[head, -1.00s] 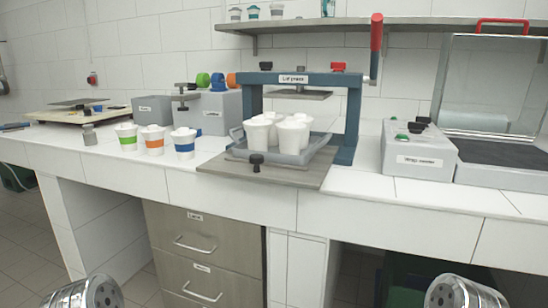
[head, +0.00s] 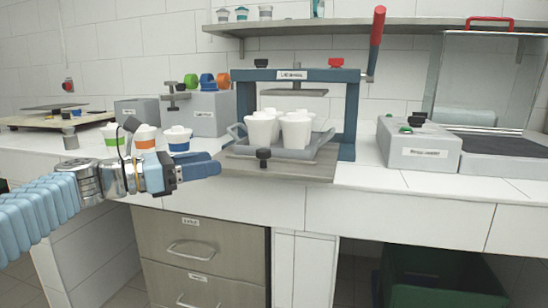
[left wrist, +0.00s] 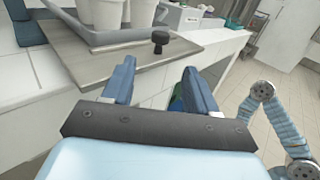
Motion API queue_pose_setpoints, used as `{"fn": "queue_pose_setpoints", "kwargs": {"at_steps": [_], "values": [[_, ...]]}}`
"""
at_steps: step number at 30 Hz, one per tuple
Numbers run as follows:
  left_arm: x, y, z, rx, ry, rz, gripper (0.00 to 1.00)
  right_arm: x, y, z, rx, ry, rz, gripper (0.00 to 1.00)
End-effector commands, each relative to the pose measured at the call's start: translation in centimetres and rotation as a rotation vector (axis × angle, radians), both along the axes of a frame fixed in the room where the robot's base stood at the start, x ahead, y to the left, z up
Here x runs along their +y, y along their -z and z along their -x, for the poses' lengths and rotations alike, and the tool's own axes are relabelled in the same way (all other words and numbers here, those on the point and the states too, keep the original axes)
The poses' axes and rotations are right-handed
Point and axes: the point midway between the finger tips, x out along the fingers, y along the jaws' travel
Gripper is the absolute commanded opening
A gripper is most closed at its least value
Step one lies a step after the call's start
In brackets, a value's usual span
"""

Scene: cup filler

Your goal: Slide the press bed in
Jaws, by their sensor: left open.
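The press bed (head: 285,171) is a flat grey-brown board, pulled out of the blue lid press (head: 351,115) toward the counter's front edge. It carries a grey tray (head: 309,153) of white cups (head: 260,129). A black knob (head: 263,158) stands at the bed's front; it also shows in the left wrist view (left wrist: 160,38). My left gripper (head: 208,168) is left of the bed, in front of the counter. In the left wrist view its two blue fingers are apart and empty (left wrist: 158,84), with the knob beyond them, untouched. My right gripper is not in view.
Three banded cups (head: 178,140) stand on the counter behind my left gripper, partly hidden. Grey boxes (head: 418,149) stand to the right of the press. The press has a raised red lever (head: 376,30). The space in front of the bed is clear.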

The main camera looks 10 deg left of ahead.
Motion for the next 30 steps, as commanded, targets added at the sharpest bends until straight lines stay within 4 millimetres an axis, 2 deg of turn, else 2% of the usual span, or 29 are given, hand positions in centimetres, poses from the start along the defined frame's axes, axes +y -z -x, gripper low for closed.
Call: {"fn": "queue_pose_setpoints", "kwargs": {"at_steps": [5,18,24,30], "values": [[-1.4,-0.3,-1.1,0.0,0.006,0.006,0.58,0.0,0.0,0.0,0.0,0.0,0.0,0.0],[-8.4,-0.2,-7.6,0.0,0.005,0.006,0.58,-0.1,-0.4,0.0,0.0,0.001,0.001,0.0],[-9.8,-0.2,-9.1,-0.001,0.003,0.004,0.58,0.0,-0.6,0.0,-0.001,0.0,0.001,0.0],[-10.1,-0.1,-9.3,-0.001,0.002,0.004,0.58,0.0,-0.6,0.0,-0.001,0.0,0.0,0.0]]}}
